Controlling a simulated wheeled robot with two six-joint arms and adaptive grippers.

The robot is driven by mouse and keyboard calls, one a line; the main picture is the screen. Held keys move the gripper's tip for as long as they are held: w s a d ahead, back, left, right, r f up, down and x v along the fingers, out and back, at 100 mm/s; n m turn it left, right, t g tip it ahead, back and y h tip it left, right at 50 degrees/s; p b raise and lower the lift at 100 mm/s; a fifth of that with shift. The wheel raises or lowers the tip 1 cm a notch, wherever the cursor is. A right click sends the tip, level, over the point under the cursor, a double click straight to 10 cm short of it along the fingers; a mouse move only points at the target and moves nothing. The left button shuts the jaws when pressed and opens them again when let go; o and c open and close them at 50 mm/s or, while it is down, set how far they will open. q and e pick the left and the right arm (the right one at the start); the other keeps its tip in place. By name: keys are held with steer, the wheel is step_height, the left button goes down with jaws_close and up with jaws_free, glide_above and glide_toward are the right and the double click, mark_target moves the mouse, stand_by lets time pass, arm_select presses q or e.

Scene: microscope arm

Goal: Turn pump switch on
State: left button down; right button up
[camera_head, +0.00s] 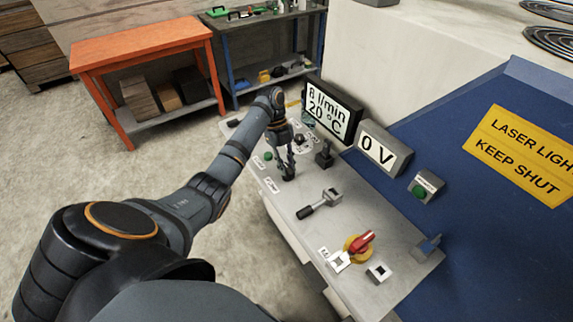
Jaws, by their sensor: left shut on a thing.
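My left gripper (287,163) reaches down onto the grey control panel (365,210) and is shut on a small dark switch knob (288,175) near the panel's left side. The small labels beside the knob are too small to read, so I cannot tell for sure that it is the pump switch. The gripper's fingers partly cover the knob, and its exact setting is hidden. My right gripper is not in view.
A display (330,110) reads 8 l/min and 20 °C; another (378,150) reads 0 V. An orange table (140,45) stands behind.

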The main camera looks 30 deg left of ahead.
arm_select(q)
steer(key=c, duration=1.2)
jaws_free()
